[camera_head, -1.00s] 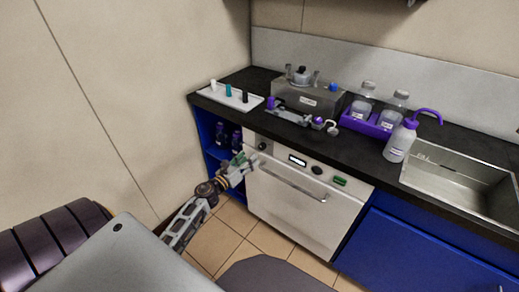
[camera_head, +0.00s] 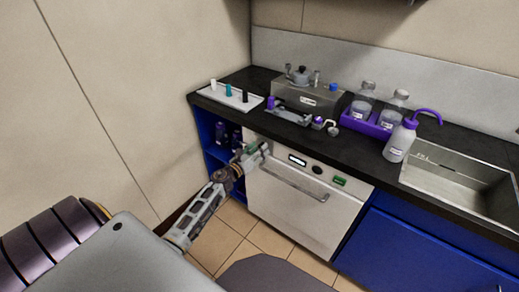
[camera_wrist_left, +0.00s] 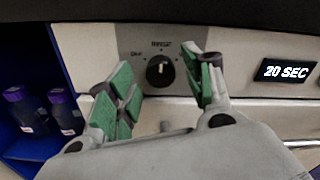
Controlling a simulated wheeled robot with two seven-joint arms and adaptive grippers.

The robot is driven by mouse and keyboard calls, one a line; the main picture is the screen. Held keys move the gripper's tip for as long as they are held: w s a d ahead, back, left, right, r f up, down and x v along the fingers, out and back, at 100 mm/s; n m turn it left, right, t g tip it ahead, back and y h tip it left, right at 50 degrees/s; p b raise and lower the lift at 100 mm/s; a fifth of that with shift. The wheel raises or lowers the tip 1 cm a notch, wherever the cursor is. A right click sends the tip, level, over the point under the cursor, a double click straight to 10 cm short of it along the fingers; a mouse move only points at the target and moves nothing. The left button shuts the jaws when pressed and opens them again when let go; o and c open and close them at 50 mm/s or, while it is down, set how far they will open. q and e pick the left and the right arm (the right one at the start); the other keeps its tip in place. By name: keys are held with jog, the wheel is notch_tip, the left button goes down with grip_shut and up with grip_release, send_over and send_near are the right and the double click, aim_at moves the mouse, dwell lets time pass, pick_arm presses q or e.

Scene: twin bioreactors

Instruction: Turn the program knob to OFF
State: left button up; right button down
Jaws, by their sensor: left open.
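The program knob (camera_wrist_left: 160,72) is a round black dial on the white appliance panel in the left wrist view. Its white pointer mark stands about upright, toward a small label above it; another small label sits at its upper left. My left gripper (camera_wrist_left: 163,92) is open, its green-padded fingers on either side of the knob in the picture. I cannot tell whether they touch it. In the head view my left gripper (camera_head: 256,155) is at the panel's left end and hides the knob. My right gripper is not in view.
The appliance front (camera_head: 290,205) has a handle below the panel. A display (camera_wrist_left: 287,71) reads 20 SEC. A black round control (camera_head: 317,169) and a green one (camera_head: 339,181) sit further right. Purple-capped bottles (camera_wrist_left: 66,112) stand in the blue shelf at left.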

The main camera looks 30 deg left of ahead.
pick_arm(q)
jog(key=shift+w, duration=0.45)
jog(key=shift+c, duration=0.2)
jog(key=c, duration=1)
